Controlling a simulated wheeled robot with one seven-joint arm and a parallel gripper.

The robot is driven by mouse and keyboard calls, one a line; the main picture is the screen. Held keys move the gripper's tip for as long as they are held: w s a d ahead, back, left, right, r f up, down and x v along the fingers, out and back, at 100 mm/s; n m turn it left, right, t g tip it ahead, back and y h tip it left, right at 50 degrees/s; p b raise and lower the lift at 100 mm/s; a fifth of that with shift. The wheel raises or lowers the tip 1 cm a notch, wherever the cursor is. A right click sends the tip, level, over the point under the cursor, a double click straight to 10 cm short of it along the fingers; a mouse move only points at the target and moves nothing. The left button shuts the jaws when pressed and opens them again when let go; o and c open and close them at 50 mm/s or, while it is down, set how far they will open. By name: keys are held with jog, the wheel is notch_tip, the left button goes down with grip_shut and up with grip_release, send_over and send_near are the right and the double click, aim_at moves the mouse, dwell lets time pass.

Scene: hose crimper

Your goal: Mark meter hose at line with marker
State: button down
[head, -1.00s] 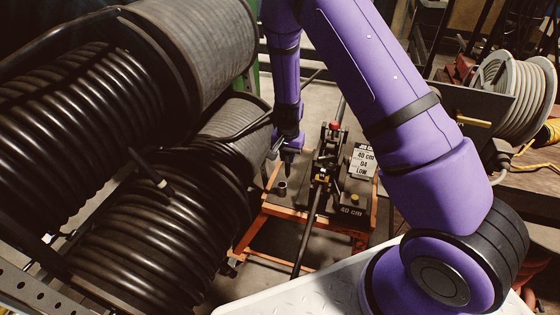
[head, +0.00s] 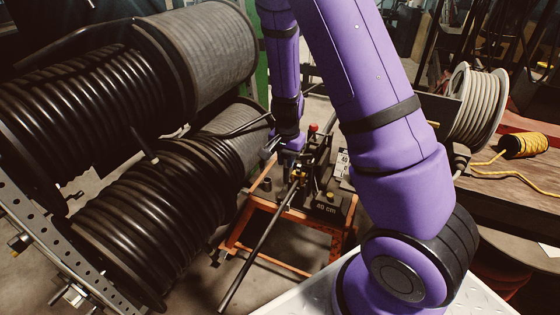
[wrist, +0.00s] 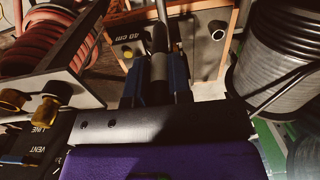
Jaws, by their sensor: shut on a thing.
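My gripper (head: 272,147) hangs over the left side of the orange-framed cart (head: 262,232). In the wrist view its blue fingers (wrist: 158,82) are shut on a dark cylinder, which looks like the marker (wrist: 158,62); its tip is not clear. A black hose (head: 262,232) runs through the clamp area on the cart and sticks out toward the front left. The gripper is to the left of the clamp and apart from the hose in the head view. I cannot make out a line on the hose.
Big black hose reels (head: 150,215) crowd the left, close to the gripper. A small dark cup (head: 267,185) stands on the cart. A workbench (head: 515,185) with yellow cord (head: 525,145) and a pale hose reel (head: 478,105) are at the right.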

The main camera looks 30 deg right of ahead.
aim_at(286, 181)
jog(key=shift+f, duration=2.95)
jog(key=shift+f, duration=0.6)
jog(key=shift+r, duration=3.55)
